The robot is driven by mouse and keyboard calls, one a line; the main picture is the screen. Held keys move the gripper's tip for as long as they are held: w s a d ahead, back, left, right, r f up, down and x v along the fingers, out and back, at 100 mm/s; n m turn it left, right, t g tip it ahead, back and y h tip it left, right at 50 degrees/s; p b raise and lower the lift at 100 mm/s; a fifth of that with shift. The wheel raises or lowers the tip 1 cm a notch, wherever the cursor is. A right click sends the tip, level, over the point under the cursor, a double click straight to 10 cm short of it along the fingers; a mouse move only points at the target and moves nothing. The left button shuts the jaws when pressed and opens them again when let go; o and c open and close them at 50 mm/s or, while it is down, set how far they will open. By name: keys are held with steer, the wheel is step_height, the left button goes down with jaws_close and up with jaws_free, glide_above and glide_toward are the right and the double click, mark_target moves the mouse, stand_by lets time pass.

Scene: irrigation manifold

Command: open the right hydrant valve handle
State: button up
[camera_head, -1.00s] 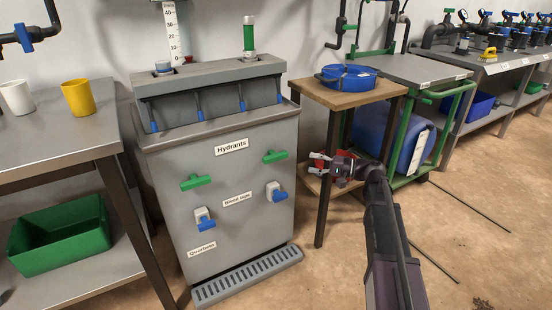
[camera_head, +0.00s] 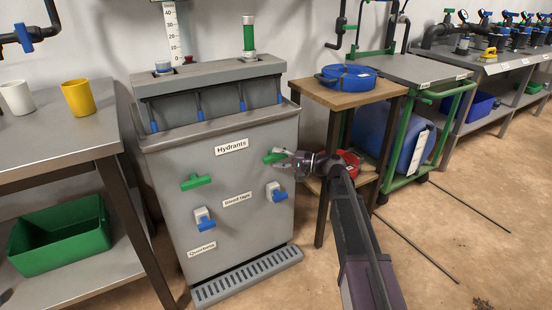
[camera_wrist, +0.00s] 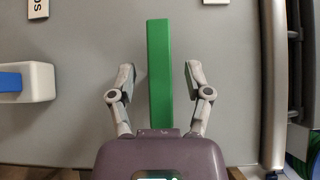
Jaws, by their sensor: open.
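The right hydrant valve handle is a green bar (camera_head: 272,157) on the upper right of the grey hydrant cabinet (camera_head: 170,172). In the wrist view the green handle (camera_wrist: 160,75) runs lengthwise between the two fingers of my gripper (camera_wrist: 160,80). The fingers are open, one on each side of the bar, with a visible gap on both sides. In the head view my gripper (camera_head: 280,158) is at the handle and hides its right part.
The left green handle (camera_head: 195,181) and two blue-handled taps (camera_head: 204,219) (camera_head: 276,192) are on the same front panel. A wooden stand (camera_head: 345,98) with a blue coil (camera_head: 348,77) stands close on the right. Floor in front is clear.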

steer(key=shift+a, duration=0.35)
jaws_close()
